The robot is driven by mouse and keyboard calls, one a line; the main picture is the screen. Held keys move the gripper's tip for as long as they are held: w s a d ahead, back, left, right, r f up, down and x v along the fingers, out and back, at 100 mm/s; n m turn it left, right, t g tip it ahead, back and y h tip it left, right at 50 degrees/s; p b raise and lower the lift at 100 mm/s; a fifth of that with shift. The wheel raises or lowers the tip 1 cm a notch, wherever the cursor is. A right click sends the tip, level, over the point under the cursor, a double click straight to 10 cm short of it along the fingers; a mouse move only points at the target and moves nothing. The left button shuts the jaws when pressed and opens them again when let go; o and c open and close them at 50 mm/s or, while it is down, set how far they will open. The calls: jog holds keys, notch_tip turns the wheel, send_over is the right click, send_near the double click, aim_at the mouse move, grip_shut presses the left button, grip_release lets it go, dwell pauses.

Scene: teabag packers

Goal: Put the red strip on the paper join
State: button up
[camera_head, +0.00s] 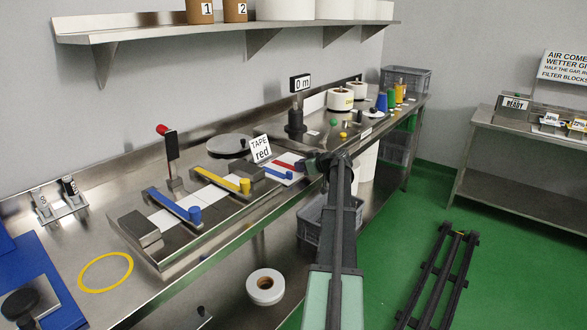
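White paper (210,194) runs along a metal fixture on the bench, under a blue clamp bar (172,206) and a yellow-knobbed clamp bar (222,179). The join lies somewhere along this paper, but I cannot make out its exact line. My gripper (314,167) is dark and small at the far end of my arm, just right of the strips. Its fingers are too small to tell whether they are open.
A yellow ring (106,272) marks the bench at the front left. A red-topped post (169,155) stands behind the fixture, with a round metal disc (229,144) to its right. A wall shelf (220,30) hangs above. A black floor rail (440,275) lies at right.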

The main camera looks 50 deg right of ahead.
grip_shut()
notch_tip(320, 180, up, 20)
jog(key=p, duration=2)
